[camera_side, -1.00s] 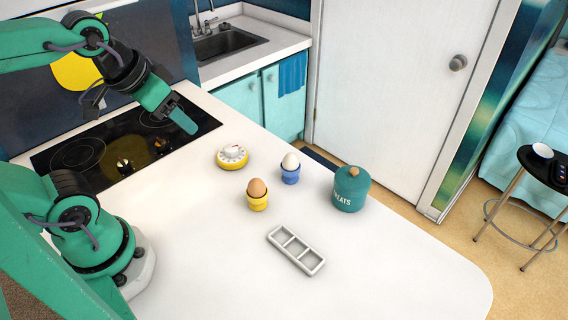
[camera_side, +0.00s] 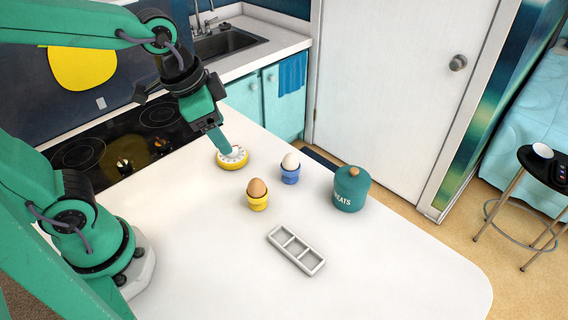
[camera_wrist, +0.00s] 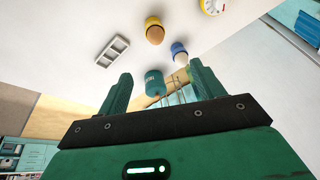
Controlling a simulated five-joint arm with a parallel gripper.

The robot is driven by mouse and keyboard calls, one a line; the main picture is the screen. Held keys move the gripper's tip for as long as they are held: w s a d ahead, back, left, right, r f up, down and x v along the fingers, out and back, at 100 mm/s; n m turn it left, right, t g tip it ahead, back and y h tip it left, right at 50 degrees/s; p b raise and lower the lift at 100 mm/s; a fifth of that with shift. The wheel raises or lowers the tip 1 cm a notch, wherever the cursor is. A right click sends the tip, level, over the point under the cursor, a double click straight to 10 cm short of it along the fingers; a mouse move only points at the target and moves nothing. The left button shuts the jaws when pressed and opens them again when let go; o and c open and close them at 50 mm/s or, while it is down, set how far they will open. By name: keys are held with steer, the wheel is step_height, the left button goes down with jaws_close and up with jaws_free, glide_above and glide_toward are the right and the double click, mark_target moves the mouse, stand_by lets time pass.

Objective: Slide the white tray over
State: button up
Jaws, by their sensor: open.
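The white tray (camera_side: 290,241), a narrow one with three compartments in a row, lies flat and looks empty on the white counter (camera_side: 390,275). In the wrist view the tray (camera_wrist: 112,50) is at upper left, beyond my left finger. My gripper (camera_side: 227,147) is high over the counter's back left part, its fingertips in front of the timer in the side view. It is well apart from the tray. In the wrist view my gripper (camera_wrist: 160,85) shows its two fingers spread with nothing held between them.
A yellow timer (camera_side: 232,161), a brown egg in a yellow cup (camera_side: 258,203), a white egg in a blue cup (camera_side: 290,178) and a teal treats jar (camera_side: 350,192) stand behind the tray. The counter is clear in front and right of it.

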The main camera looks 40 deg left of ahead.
steer(key=w+d+f+m+g, duration=0.2)
steer(key=w+d+f+m, duration=0.1)
steer(key=d+f+m, duration=0.4)
steer(key=m+g, duration=0.2)
steer(key=m, duration=0.3)
glide_above(296, 249)
step_height(296, 249, down, 7)
steer(key=shift+f+y, duration=0.15)
steer(key=shift+y, duration=0.25)
steer(key=shift+s+f, duration=0.1)
steer(key=shift+f, duration=3.8)
steer(key=c, duration=1.1)
steer(key=shift+w, duration=5.25)
